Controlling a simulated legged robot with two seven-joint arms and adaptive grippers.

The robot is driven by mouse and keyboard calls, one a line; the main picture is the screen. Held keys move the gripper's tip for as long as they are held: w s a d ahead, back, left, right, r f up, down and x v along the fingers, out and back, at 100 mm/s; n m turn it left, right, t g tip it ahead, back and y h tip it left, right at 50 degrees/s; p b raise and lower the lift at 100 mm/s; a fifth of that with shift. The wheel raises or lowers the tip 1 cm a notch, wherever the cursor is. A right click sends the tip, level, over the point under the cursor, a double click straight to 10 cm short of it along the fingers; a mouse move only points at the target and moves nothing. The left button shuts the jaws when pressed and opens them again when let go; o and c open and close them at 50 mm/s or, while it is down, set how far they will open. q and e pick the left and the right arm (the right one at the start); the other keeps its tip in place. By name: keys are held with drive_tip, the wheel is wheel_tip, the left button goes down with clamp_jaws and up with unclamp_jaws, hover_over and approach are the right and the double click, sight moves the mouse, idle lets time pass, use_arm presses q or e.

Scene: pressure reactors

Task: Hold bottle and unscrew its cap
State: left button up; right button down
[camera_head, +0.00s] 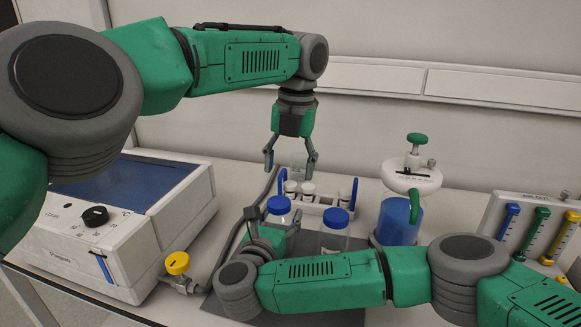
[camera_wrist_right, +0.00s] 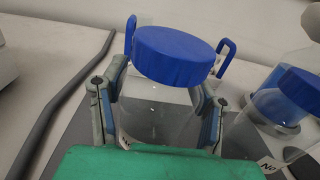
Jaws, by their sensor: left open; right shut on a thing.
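A clear bottle with a blue screw cap (camera_head: 279,205) stands near the middle of the bench in the head view. My right gripper (camera_head: 278,222) is shut around this bottle's body. In the right wrist view, its fingers (camera_wrist_right: 163,108) press on both sides of the clear body (camera_wrist_right: 158,112), below the blue cap (camera_wrist_right: 174,55). The cap sits on the bottle. My left gripper (camera_head: 290,166) is open and empty, pointing down, above and apart from the cap. My right arm hides the bottle's lower part in the head view.
A second blue-capped bottle (camera_head: 336,218) stands just right. Behind is a white vial rack (camera_head: 312,207) with blue handles. A white bath unit (camera_head: 125,232) with a yellow-knobbed valve (camera_head: 177,264) is at left.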

sight(289, 201)
use_arm(q)
drive_tip(key=shift+d+f+m, duration=0.1)
drive_tip(key=shift+f+m, duration=0.2)
drive_tip(key=shift+f, duration=0.2)
drive_tip(key=f, duration=0.6)
drive_tip(key=shift+d, duration=0.3)
drive_tip(key=shift+a+f, duration=0.45)
drive_tip(key=shift+f, duration=0.15)
drive_tip(key=shift+d, duration=0.1)
drive_tip(key=shift+d, duration=0.1)
drive_tip(key=shift+c, duration=1.2)
drive_tip(key=shift+s+d+f, duration=0.1)
drive_tip(key=shift+d+f, duration=0.05)
clamp_jaws()
